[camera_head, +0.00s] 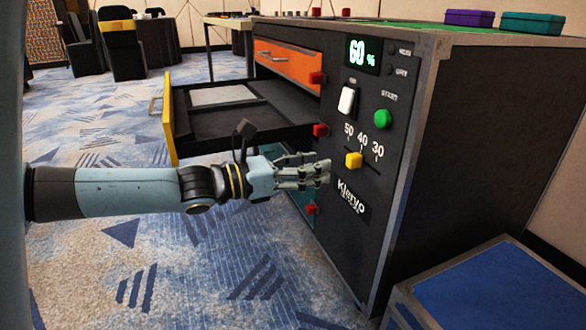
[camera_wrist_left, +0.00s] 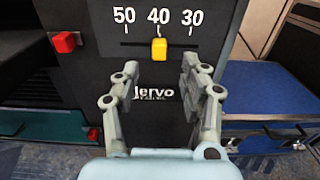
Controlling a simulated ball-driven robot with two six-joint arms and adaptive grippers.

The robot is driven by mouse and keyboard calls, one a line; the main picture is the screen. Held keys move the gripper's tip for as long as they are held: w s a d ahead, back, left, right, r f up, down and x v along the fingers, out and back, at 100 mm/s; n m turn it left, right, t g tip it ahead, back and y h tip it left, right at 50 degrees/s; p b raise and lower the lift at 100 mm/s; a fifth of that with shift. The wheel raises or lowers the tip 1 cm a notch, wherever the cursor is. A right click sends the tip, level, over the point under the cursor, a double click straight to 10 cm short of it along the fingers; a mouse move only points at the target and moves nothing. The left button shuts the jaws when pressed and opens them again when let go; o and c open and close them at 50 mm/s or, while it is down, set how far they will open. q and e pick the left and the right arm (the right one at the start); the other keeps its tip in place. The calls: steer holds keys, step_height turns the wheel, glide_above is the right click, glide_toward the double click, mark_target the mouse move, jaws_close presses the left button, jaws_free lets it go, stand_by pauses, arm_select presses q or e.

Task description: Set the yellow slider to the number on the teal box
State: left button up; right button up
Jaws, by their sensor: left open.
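The yellow slider (camera_head: 354,160) sits on a horizontal slot on the front of the dark cabinet, under the numbers 50, 40 and 30. In the left wrist view the slider (camera_wrist_left: 159,49) stands at the 40 mark. My left gripper (camera_head: 325,172) is open and empty, just left of and slightly below the slider in the head view. In the left wrist view its fingers (camera_wrist_left: 160,82) are spread on either side below the slider, not touching it. The teal box (camera_head: 532,22) is on top of the cabinet at the right; no number on it is readable. My right gripper is not in view.
A purple box (camera_head: 469,18) is beside the teal box. A display (camera_head: 362,57) reads 60 %, above a white switch (camera_head: 347,100) and a green button (camera_head: 382,119). A yellow-fronted drawer (camera_head: 168,120) stands open behind my left arm. A blue-topped unit (camera_head: 500,290) is at lower right.

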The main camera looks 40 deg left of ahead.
arm_select(q)
steer(key=shift+v, duration=1.9)
